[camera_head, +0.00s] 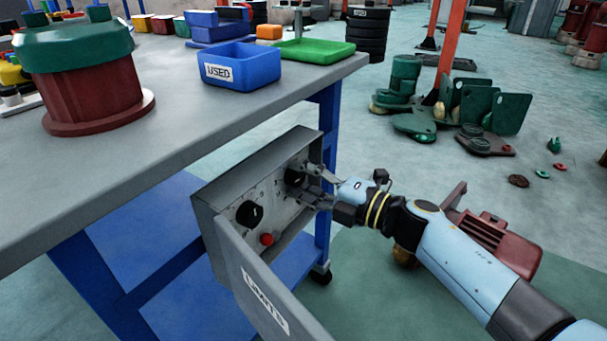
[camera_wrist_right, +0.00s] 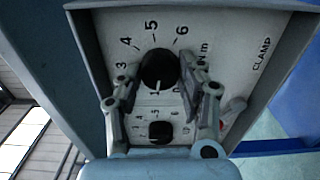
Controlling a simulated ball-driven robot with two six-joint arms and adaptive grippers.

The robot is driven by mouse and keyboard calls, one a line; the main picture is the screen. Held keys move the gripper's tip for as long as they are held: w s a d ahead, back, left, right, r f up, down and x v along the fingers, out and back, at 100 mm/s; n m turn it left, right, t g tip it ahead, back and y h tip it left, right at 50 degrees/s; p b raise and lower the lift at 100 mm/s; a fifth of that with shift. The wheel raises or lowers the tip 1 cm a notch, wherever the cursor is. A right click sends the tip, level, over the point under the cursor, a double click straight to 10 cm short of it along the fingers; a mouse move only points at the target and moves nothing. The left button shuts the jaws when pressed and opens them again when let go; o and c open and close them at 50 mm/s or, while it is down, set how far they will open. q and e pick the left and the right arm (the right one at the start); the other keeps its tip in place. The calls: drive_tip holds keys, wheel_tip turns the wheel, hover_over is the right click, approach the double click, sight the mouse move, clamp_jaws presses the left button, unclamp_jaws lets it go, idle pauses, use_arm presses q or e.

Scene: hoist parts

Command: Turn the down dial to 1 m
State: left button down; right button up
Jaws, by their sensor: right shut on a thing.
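A grey control box (camera_head: 205,215) has its door (camera_head: 270,300) open. On its panel are two black dials. The nearer dial (camera_head: 249,213) is clear of my gripper. My right gripper (camera_head: 309,184) is shut on the farther dial (camera_head: 294,176), with a finger on either side. In the right wrist view a large black dial (camera_wrist_right: 158,68) sits between the fingertips, with figures 3 to 6 around its upper side. A smaller black dial (camera_wrist_right: 159,132) shows below it. My left gripper is not in view.
A red button (camera_head: 267,239) is low on the panel; it also shows in the wrist view (camera_wrist_right: 208,152). The box is beside the grey workbench (camera_head: 180,125). A blue bin (camera_head: 240,67) stands on the bench. Green and red parts lie on the floor behind my arm.

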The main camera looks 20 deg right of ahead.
idle(0.4)
drive_tip(key=o, duration=1.2)
drive_tip(key=shift+c, duration=0.2)
drive_tip(key=shift+s+d, duration=0.1)
drive_tip(key=v, duration=1.1)
drive_tip(key=shift+s+d, duration=0.3)
